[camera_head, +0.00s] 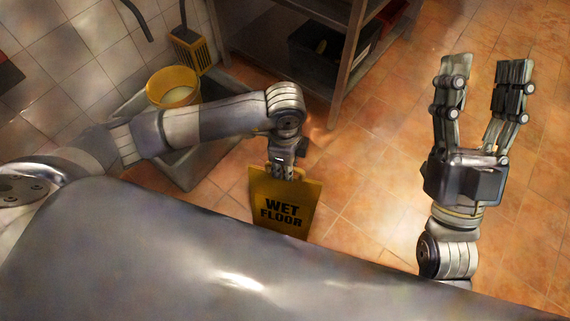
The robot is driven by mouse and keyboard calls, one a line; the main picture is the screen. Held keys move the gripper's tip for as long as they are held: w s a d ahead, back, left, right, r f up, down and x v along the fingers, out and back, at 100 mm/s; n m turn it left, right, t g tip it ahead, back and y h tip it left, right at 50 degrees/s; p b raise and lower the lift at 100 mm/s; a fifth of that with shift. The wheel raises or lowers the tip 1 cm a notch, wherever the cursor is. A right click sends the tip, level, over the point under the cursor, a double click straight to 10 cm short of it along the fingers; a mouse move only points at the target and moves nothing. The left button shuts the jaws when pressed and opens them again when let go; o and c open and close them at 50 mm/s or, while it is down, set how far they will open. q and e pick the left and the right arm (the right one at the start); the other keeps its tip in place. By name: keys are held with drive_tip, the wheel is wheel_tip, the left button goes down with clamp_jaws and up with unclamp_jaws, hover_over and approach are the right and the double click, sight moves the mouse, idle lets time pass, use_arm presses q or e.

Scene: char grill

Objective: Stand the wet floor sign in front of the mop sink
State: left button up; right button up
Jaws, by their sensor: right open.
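The yellow wet floor sign (283,211) is upright near the middle, its black lettering facing me. The grey mop sink (190,169) is a low basin on the floor by the tiled wall, left of the sign. My left arm crosses over it and hides part of it. My right gripper (485,85) is open and empty, fingers pointing up the picture, over the floor at right.
A yellow bucket (172,94) stands at the sink's back. A yellow and black tool with a handle (190,48) is behind it. A metal shelf rack (346,65) with dark bins stands at the back middle. Tiled floor (375,165) is clear between sign and right gripper.

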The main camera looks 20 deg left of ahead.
use_arm(q)
drive_tip(key=shift+r, duration=0.2)
use_arm(e)
drive_tip(key=shift+w, duration=0.1)
use_arm(q)
wheel_tip(320, 180, up, 6)
drive_tip(key=p, duration=0.2)
drive_tip(key=shift+f+p, duration=0.1)
drive_tip(key=shift+p, duration=0.2)
wheel_tip(320, 180, up, 6)
drive_tip(key=p, duration=0.2)
use_arm(e)
drive_tip(key=w+d+f+g+h, duration=0.1)
drive_tip(key=f+g+h, duration=0.1)
drive_tip(key=f+g, duration=0.4)
drive_tip(key=w+f+g+h, duration=0.2)
drive_tip(key=f+g, duration=0.4)
drive_tip(key=f, duration=0.8)
drive_tip(key=shift+w+d, duration=0.2)
drive_tip(key=shift+d, duration=0.15)
use_arm(q)
drive_tip(key=shift+s, duration=0.1)
use_arm(e)
drive_tip(key=shift+s, duration=0.1)
